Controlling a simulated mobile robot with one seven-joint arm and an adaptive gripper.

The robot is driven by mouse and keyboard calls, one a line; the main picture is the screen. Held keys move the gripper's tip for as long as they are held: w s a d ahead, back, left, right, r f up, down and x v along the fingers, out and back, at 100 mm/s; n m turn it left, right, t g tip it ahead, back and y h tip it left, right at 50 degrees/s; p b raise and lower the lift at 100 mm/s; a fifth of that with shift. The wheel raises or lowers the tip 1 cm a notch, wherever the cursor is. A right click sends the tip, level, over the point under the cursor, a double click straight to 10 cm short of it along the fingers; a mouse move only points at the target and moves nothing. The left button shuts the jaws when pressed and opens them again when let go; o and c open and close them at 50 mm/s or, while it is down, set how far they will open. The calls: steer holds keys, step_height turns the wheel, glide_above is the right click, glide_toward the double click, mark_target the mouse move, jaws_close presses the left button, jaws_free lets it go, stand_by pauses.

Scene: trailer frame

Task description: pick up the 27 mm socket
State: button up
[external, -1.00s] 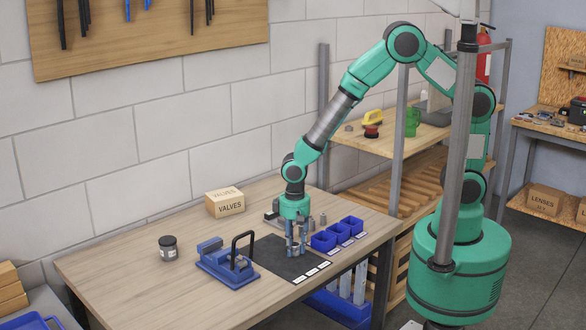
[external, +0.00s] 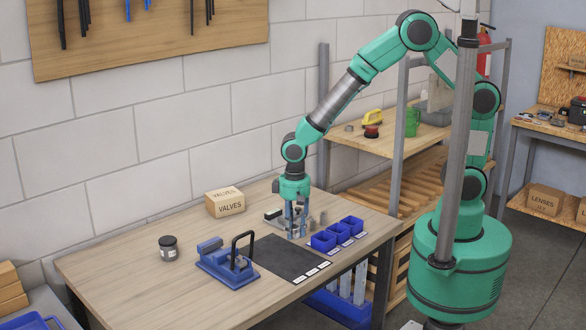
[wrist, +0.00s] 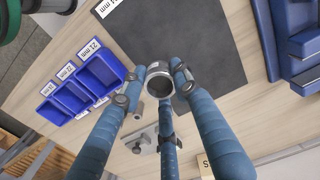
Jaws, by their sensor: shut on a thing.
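My gripper (wrist: 160,80) has several blue fingers, and they are closed around a grey metal socket (wrist: 160,72). The socket's open round end faces the wrist camera. No size mark on it can be read. In the external view my gripper (external: 296,232) points down over the table near the back edge of the dark mat, and the fingers mostly hide the socket. A smaller grey socket (external: 323,217) stands on the wood behind the blue bins, and it cannot be told which size it is.
Blue bins (external: 324,241) with size labels stand right of the dark mat (external: 285,262). A blue fixture with a black handle (external: 228,266), a dark jar (external: 168,248) and a VALVES box (external: 225,203) stand to the left. A grey metal piece (wrist: 138,140) lies near the fingers.

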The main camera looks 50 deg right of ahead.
mark_target(295, 226)
steer(key=shift+r, duration=1.65)
